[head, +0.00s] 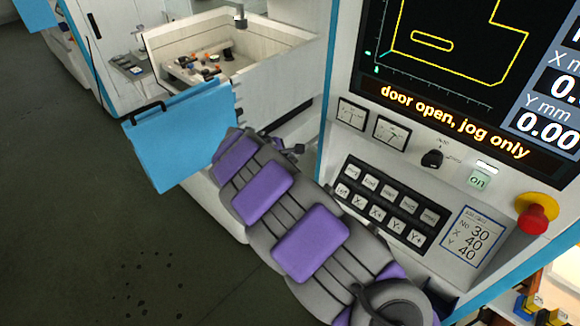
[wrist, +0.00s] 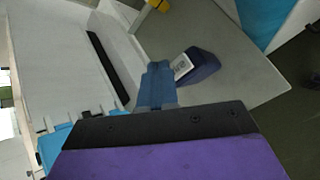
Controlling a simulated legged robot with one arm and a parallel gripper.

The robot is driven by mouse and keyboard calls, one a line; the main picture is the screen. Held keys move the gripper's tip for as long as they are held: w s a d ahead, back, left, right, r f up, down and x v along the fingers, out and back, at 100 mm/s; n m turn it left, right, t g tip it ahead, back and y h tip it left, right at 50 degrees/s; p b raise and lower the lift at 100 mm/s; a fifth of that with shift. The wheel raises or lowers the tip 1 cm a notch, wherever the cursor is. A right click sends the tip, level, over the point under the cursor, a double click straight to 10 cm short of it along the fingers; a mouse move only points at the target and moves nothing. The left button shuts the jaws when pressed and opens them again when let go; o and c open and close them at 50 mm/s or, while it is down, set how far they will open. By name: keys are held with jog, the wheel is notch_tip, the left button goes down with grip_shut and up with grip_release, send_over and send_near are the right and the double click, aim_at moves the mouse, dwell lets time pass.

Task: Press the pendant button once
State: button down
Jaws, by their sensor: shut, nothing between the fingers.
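My gripper (wrist: 159,68) shows in the wrist view as narrow blue-grey fingers, shut and empty. Just right of its tips is a dark blue wedge-shaped block (wrist: 205,68) with a pale square face (wrist: 183,66). It may be the pendant, but no button can be made out on it. I cannot tell whether the fingertips touch it. In the head view my grey and purple arm reaches up and left past the machine front, and the fingers cannot be made out there.
In the head view a control panel carries a keypad (head: 390,205), a red stop knob (head: 535,218) and a screen (head: 450,60) reading "door open, jog only". A blue door (head: 180,135) hangs beside the open work tank (head: 165,40). Bare dark floor (head: 70,200) lies left.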

jog(key=shift+d+r, duration=0.1)
jog(key=shift+d, duration=0.7)
jog(key=shift+a, duration=0.1)
jog(key=shift+a, duration=0.1)
jog(key=shift+a+f, duration=0.3)
jog(key=shift+a, duration=0.25)
jog(key=shift+d+f, duration=0.1)
jog(key=shift+f, duration=0.05)
jog(key=shift+d, duration=0.3)
